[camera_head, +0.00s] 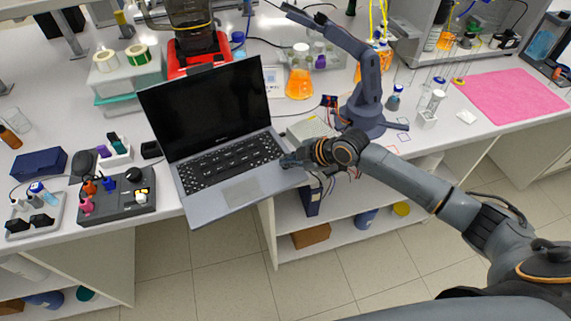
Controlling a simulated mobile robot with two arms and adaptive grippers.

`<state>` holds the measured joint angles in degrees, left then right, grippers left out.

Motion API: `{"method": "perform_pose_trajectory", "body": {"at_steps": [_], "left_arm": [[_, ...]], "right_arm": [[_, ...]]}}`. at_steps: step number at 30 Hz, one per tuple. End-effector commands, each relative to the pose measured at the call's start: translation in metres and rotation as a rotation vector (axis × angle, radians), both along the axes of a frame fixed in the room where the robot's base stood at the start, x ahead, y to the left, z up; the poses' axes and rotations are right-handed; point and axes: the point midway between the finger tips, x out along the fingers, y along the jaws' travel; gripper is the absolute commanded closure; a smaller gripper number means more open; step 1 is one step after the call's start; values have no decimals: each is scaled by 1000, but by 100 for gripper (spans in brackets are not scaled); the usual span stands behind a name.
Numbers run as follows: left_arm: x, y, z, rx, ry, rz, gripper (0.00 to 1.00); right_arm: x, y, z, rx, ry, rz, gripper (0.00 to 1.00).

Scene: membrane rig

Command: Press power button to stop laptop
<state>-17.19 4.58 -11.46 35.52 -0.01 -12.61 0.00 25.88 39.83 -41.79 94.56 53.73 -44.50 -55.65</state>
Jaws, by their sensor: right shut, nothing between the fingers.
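An open laptop (240,192) stands on the white bench, its front part reaching past the bench's front edge. Its screen (206,108) is dark. Its black keyboard (228,162) faces me. My right gripper (290,161) is shut and empty. Its tip is at the right edge of the laptop's keyboard deck, and I cannot tell whether it touches. The power button cannot be made out; the gripper may hide part of the deck's right side. My left gripper is not in view.
A grey desktop robot arm (368,105) stands right of the laptop. An orange-filled flask (300,78) is behind it. A pink mat (510,97) covers the bench at right. Open shelves (345,235) are below.

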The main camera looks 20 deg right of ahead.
Motion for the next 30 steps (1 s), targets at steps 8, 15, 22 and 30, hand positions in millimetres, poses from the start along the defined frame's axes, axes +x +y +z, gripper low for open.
{"method": "perform_pose_trajectory", "body": {"at_steps": [8,15,22,30], "left_arm": [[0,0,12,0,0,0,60],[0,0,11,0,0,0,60],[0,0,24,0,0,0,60],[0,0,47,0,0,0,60]], "right_arm": [[0,0,14,0,0,0,100],[0,0,13,0,0,0,100],[0,0,28,0,-1,0,100],[0,0,56,-1,0,1,100]]}}
